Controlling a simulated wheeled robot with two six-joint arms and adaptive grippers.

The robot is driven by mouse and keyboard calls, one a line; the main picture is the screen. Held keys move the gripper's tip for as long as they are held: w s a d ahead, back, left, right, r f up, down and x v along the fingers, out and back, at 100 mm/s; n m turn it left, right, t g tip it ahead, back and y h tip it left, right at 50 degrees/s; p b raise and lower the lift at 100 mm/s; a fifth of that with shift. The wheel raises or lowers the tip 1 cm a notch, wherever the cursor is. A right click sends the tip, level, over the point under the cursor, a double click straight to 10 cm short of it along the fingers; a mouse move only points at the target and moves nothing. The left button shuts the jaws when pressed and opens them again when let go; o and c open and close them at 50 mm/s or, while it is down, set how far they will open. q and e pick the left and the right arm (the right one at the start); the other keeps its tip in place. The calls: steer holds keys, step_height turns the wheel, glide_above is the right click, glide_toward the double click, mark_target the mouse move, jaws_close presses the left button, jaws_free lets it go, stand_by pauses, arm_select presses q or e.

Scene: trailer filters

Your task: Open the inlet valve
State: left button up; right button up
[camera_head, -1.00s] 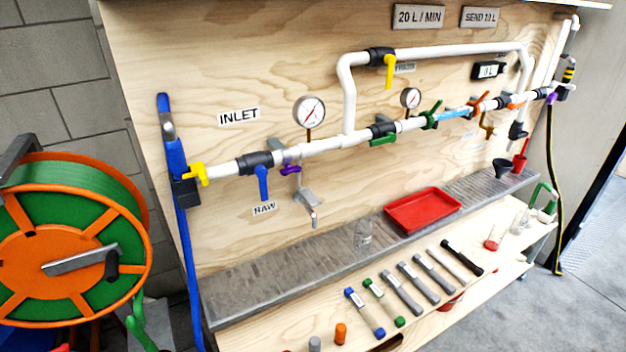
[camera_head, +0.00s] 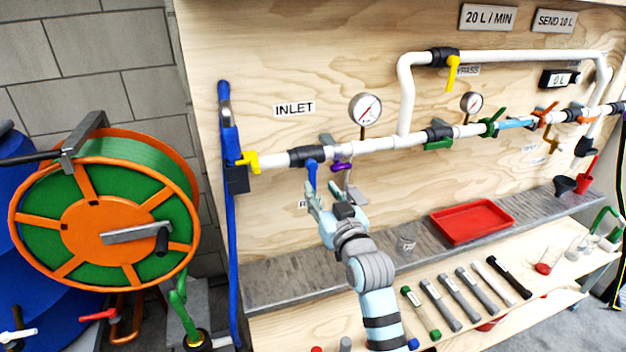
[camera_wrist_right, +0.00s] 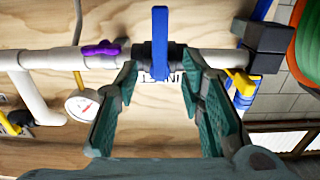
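The inlet valve is a black body (camera_head: 308,155) on the white pipe near the INLET label (camera_head: 295,109). Its blue lever (camera_head: 312,174) hangs down, across the pipe. My right gripper (camera_head: 322,192) is just below and in front of the lever. In the right wrist view the lever (camera_wrist_right: 160,50) lies in line with the gap between the two open green fingers of my right gripper (camera_wrist_right: 160,72). I see no contact, and the gap is otherwise empty. The label below the lever is partly hidden by the gripper. My left gripper is out of view.
A yellow handle (camera_head: 249,161) sits left of the valve and a purple one (camera_head: 341,166) to its right, with a gauge (camera_head: 365,109) above. A hose reel (camera_head: 105,225) stands left. Below are a grey shelf (camera_head: 280,283) and a red tray (camera_head: 472,222).

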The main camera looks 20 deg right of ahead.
mark_target(313, 178)
steer(key=w+b, duration=0.1)
steer(key=w, duration=0.6)
steer(key=shift+w+a, duration=0.15)
steer(key=shift+a, duration=0.05)
steer(key=shift+c, duration=0.3)
steer(key=shift+f, duration=0.1)
jaws_close()
